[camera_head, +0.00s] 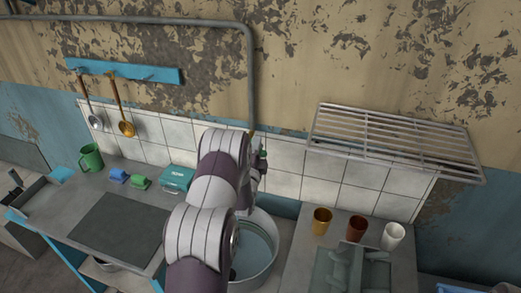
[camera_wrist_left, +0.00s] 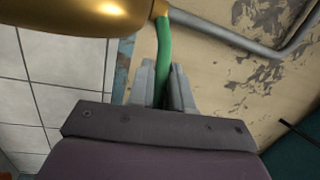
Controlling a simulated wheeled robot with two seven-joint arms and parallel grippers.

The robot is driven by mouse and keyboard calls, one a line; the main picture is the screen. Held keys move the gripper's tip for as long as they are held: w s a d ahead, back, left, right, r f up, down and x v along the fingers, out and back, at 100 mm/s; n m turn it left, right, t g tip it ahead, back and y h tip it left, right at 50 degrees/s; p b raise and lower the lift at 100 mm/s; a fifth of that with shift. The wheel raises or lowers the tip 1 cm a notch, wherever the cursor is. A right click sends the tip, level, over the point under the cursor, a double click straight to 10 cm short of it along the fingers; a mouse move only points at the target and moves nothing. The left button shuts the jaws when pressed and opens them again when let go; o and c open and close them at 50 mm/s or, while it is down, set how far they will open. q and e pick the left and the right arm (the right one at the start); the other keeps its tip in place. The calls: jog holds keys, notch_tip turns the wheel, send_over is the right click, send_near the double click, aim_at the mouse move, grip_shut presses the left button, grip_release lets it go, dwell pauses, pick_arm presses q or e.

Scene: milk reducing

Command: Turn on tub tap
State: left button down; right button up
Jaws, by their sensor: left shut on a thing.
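The tap's green lever (camera_wrist_left: 163,45) stands between the two fingers of my left gripper (camera_wrist_left: 162,85) in the left wrist view. The gripper is shut on it. The brass tap body (camera_wrist_left: 80,12) fills the top left of that view. In the head view the left gripper (camera_head: 261,170) is at the tiled wall, with a bit of the green lever (camera_head: 263,153) showing at it. My left arm hides most of the tap. The round metal tub (camera_head: 274,268) is below, partly behind the arm. I cannot tell whether water runs. My right gripper is not in view.
A grey pipe (camera_head: 251,80) runs down the wall above the tap. A wire rack (camera_head: 395,140) hangs at the right. Three cups, including a white cup (camera_head: 393,237), and a grey-green dish rack (camera_head: 350,270) stand on the right counter. A teal box (camera_head: 177,178) is left of my arm.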

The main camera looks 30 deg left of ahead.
pick_arm(q)
jog(key=shift+s+a+m+t+h+b, duration=0.15)
jog(key=shift+m+h+b, duration=0.1)
jog(key=shift+h, duration=0.2)
jog(key=shift+s+a+m+t+h+b, duration=0.15)
jog(key=shift+m+h, duration=0.1)
jog(key=shift+h, duration=0.2)
jog(key=shift+r, duration=0.2)
jog(key=c, duration=1.1)
grip_release()
jog(key=shift+a, duration=0.1)
jog(key=shift+f, duration=0.2)
jog(key=b+v, duration=0.5)
jog(key=v, duration=0.7)
jog(key=shift+s, duration=0.3)
